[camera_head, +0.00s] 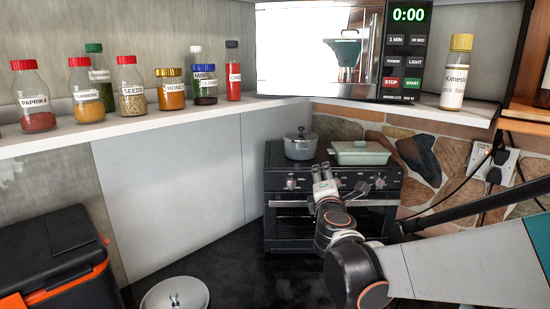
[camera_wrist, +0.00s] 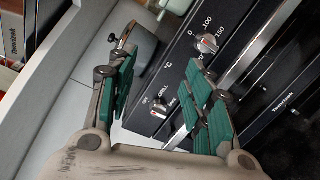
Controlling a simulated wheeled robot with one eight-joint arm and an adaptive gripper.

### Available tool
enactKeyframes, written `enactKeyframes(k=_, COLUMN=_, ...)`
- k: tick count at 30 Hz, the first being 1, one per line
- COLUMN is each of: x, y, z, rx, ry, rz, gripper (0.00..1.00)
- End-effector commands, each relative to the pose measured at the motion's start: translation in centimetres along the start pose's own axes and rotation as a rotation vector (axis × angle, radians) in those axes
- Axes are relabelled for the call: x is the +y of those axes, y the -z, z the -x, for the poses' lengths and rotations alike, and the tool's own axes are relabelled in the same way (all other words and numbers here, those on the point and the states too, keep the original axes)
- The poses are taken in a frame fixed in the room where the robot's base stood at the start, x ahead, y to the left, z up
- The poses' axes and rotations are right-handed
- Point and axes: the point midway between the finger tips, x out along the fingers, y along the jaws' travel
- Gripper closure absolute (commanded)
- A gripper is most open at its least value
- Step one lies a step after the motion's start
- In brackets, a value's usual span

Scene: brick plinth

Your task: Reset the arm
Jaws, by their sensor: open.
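My gripper (camera_head: 325,178) is in front of the small black stove (camera_head: 330,225) in the head view, with its fingers pointing up toward the hob. In the wrist view my gripper (camera_wrist: 163,72) shows two fingers with green pads, spread apart with nothing between them. Behind the fingers the stove's front panel (camera_wrist: 180,75) with its knobs shows at a slant. My arm reaches in from the right of the head view.
A grey lidded pot (camera_head: 300,145) and a pale green dish (camera_head: 358,152) stand on the stove. A shelf (camera_head: 150,125) holds several jars. A microwave (camera_head: 405,60) reads 0:00. A black-orange box (camera_head: 50,260) and a round lidded pot (camera_head: 175,295) are lower left.

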Motion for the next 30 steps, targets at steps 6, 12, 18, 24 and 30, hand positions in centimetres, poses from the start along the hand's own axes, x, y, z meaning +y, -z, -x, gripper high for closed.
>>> enactKeyframes(k=6, x=-1.5, y=-6.9, z=4.5, rx=-0.120, ry=0.143, rz=-0.324, gripper=0.54)
enactKeyframes(k=12, x=-4.6, y=-11.5, z=10.5, rx=-0.241, ry=0.303, rz=-0.670, gripper=0.54)
enactKeyframes(k=18, x=-8.4, y=-13.2, z=17.6, rx=-0.352, ry=0.473, rz=-1.010, gripper=0.54)
enactKeyframes(k=24, x=-13.5, y=-10.1, z=25.5, rx=-0.449, ry=0.684, rz=-1.369, gripper=0.54)
enactKeyframes(k=30, x=-16.4, y=-6.3, z=31.2, rx=-0.512, ry=0.859, rz=-1.613, gripper=0.54)
